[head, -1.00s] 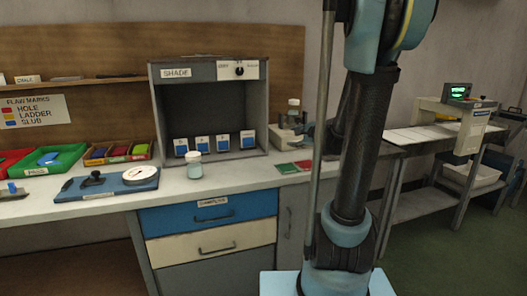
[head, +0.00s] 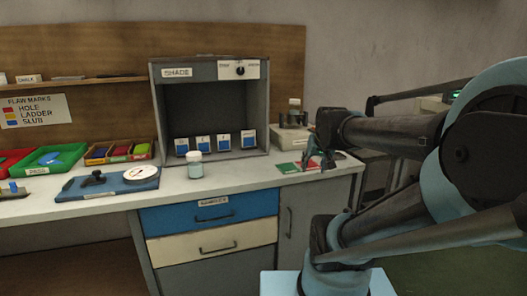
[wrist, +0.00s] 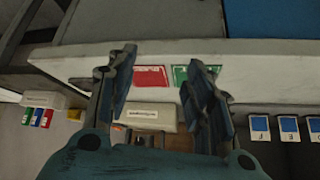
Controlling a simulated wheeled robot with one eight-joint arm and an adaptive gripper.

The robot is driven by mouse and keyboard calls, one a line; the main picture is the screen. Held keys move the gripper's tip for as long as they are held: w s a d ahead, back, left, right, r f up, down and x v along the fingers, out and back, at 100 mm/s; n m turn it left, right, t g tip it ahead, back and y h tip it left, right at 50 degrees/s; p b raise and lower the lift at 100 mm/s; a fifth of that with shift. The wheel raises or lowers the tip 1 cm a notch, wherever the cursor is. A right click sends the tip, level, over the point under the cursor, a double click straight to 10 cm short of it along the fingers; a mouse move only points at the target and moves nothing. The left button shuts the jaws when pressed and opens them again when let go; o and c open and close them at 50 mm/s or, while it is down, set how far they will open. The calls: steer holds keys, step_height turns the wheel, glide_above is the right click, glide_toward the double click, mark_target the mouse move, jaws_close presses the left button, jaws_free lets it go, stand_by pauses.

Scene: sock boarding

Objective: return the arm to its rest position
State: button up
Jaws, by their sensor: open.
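My arm (head: 400,140) reaches in from the right of the head view, bent at the elbow. My gripper (head: 319,160) hangs from its end, pointing down over the right end of the bench (head: 245,181). In the wrist view my gripper (wrist: 162,78) has its two fingers spread apart with nothing held between them. A red card (wrist: 152,76) and a green card (wrist: 188,74) lie on the bench beyond the fingers; the fingers partly cover the green one.
A grey shade booth (head: 161,115) holds several blue-and-white cards. A lidded jar (head: 195,165) stands in front. A small device (head: 291,138) sits right of the booth, close to my gripper. A blue board (head: 110,185) and sorting trays (head: 53,162) are at left.

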steer(key=s+f+g, duration=0.5)
steer(key=s+f, duration=0.6)
steer(key=s, duration=0.5)
steer(key=shift+d+n, duration=0.35)
steer(key=shift+n, duration=0.05)
steer(key=shift+w+f, duration=0.25)
steer(key=shift+w, duration=0.25)
steer(key=shift+c, duration=0.4)
